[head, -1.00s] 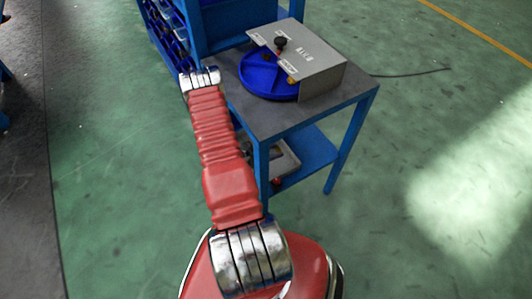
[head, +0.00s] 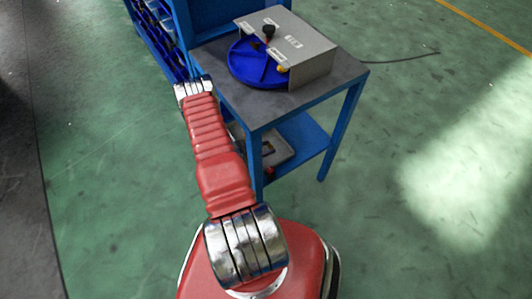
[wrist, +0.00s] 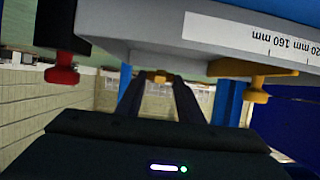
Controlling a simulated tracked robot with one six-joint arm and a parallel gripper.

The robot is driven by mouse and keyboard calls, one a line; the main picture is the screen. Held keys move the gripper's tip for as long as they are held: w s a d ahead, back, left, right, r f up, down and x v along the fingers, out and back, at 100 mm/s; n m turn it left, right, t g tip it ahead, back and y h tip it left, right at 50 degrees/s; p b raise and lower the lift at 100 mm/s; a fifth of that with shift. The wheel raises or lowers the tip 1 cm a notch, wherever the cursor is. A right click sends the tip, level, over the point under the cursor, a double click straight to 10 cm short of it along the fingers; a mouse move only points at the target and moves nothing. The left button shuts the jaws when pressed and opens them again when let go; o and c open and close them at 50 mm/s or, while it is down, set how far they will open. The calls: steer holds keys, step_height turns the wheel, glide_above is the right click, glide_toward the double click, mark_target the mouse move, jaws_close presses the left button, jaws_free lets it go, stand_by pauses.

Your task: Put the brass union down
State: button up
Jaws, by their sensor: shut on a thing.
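A small brass-coloured piece, the brass union (wrist: 160,76), shows between the fingertips of my gripper (wrist: 158,84) in the wrist view. The dark fingers are closed on it. In the head view the gripper and the union are hidden beyond the end of my red arm. A small grey-topped blue stand (head: 315,100) is to the right of the arm's far end in that view. It carries a round blue divided tray (head: 240,72) and a grey box (head: 312,62).
The grey box has a dark knob (head: 268,30) and a yellow one (head: 282,69). In the wrist view, a labelled grey edge (wrist: 180,35), a red knob (wrist: 62,76) and a yellow part (wrist: 255,96) are close to the fingers. Blue bins (head: 155,35) stand behind at left.

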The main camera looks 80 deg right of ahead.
steer(key=shift+f, duration=0.15)
steer(key=shift+f, duration=1.95)
steer(key=shift+f, duration=0.1)
steer(key=o, duration=1.1)
steer(key=shift+c, duration=0.2)
steer(key=shift+a, duration=0.1)
steer(key=v, duration=1.2)
steer(key=shift+w, duration=0.1)
